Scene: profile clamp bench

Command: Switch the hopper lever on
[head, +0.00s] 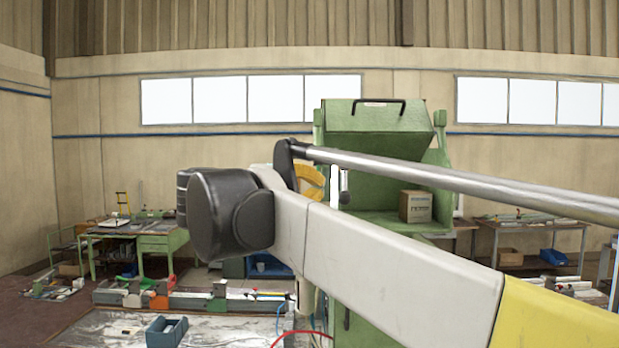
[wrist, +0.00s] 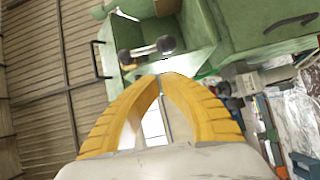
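The hopper is a green machine (head: 385,165) behind my arm in the head view; its green panels also fill the top of the wrist view (wrist: 225,35). Its lever (wrist: 145,50) shows in the wrist view as a short metal rod with dark knobs, just beyond my fingertips and apart from them. In the head view a dark lever knob (head: 344,197) shows beside my gripper. My gripper (wrist: 162,77) has yellow fingers whose tips meet, with nothing between them. In the head view its fingers (head: 310,182) are partly hidden by my arm.
A cardboard box (head: 415,206) sits on the hopper's ledge. A black handle (head: 378,102) is on its top panel. A workbench (head: 140,235) stands at left, and a blue bin (head: 167,331) lies on the foreground surface. My arm covers much of the hopper's lower part.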

